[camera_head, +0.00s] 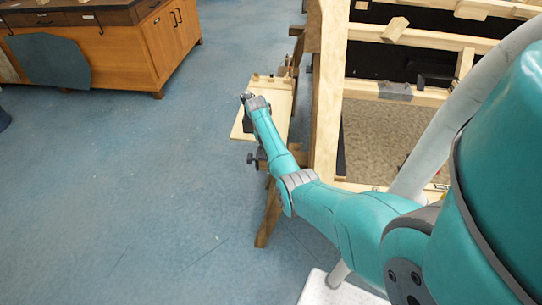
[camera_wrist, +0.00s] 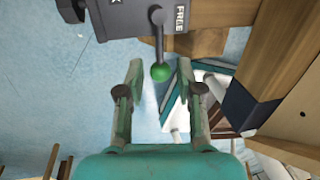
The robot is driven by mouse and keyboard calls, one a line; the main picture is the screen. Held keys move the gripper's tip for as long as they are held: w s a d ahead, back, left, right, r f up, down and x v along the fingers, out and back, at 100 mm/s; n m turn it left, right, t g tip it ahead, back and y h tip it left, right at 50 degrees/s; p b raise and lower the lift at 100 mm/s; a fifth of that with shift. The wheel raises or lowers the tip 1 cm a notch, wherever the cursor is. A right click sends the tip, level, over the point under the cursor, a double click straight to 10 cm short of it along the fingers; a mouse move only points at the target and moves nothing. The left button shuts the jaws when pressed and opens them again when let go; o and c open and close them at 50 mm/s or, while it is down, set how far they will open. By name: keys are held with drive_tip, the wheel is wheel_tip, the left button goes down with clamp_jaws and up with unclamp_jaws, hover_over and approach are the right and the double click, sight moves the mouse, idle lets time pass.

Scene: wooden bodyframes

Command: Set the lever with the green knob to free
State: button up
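In the wrist view a grey box (camera_wrist: 125,20) is at the top, with a lever (camera_wrist: 159,38) ending in a green knob (camera_wrist: 160,73). The lever hangs straight down in the picture from its pivot. The word FREE (camera_wrist: 182,14) is on the box to the right of the lever; part of another label is cut off at the left. My gripper (camera_wrist: 160,64) is open, with one finger on each side of the knob and visible gaps on both sides. In the head view my arm hides most of the gripper, and I cannot make out the lever there.
A wooden board (camera_head: 277,92) on a timber frame lies around my arm's end. A tall wooden post (camera_head: 327,105) stands close to its right. A wooden beam (camera_wrist: 270,45) is right of the knob in the wrist view. Open blue floor (camera_head: 130,180) lies left.

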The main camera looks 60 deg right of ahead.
wheel_tip(320, 180, up, 7)
drive_tip(key=w, duration=0.1)
drive_tip(key=shift+w+a, duration=0.15)
drive_tip(key=shift+a, duration=0.05)
drive_tip(key=shift+f, duration=0.2)
idle(0.3)
